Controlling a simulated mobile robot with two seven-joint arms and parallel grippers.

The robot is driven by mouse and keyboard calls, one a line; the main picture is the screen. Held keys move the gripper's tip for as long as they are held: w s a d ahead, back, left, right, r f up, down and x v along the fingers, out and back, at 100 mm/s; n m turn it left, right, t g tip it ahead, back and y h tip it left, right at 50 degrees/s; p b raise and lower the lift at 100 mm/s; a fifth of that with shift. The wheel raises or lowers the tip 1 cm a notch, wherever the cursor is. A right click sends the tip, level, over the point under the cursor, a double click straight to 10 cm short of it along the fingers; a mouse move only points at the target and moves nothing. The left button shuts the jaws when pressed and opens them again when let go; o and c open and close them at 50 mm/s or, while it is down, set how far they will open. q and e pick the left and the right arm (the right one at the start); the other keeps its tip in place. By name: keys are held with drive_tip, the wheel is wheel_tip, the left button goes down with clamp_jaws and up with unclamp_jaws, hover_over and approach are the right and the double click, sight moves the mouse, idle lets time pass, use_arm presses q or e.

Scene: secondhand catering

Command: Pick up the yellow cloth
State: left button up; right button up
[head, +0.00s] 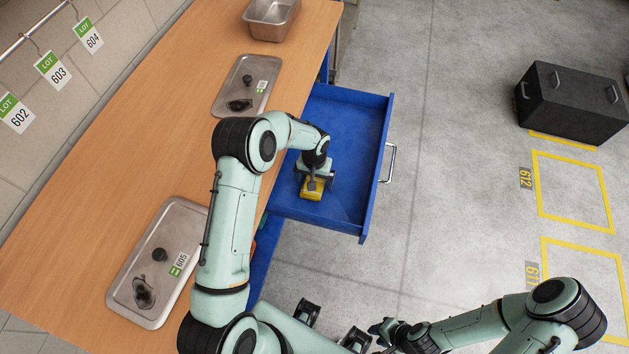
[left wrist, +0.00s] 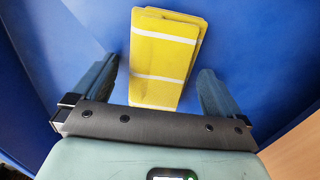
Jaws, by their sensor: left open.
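The yellow cloth (head: 311,190) lies folded on the floor of the open blue drawer (head: 350,108). In the left wrist view the cloth (left wrist: 163,60) shows as a layered stack with white stripes. My left gripper (head: 315,183) reaches down into the drawer over the cloth and partly hides it in the head view. In the left wrist view its two fingers (left wrist: 158,88) are apart, one on each side of the cloth's near end, with gaps between. My right gripper (head: 380,334) is low at the bottom of the head view, away from the drawer; its jaw opening is unclear.
The wooden counter (head: 150,125) runs along the left, beside the drawer. On it are a near metal tray (head: 190,238), a far tray (head: 233,75) and a deep metal pan (head: 270,32). A black case (head: 560,112) stands on the right. The floor between is clear.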

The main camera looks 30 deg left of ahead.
use_arm(q)
drive_tip(key=c, duration=1.1)
wheel_tip(320, 180, up, 20)
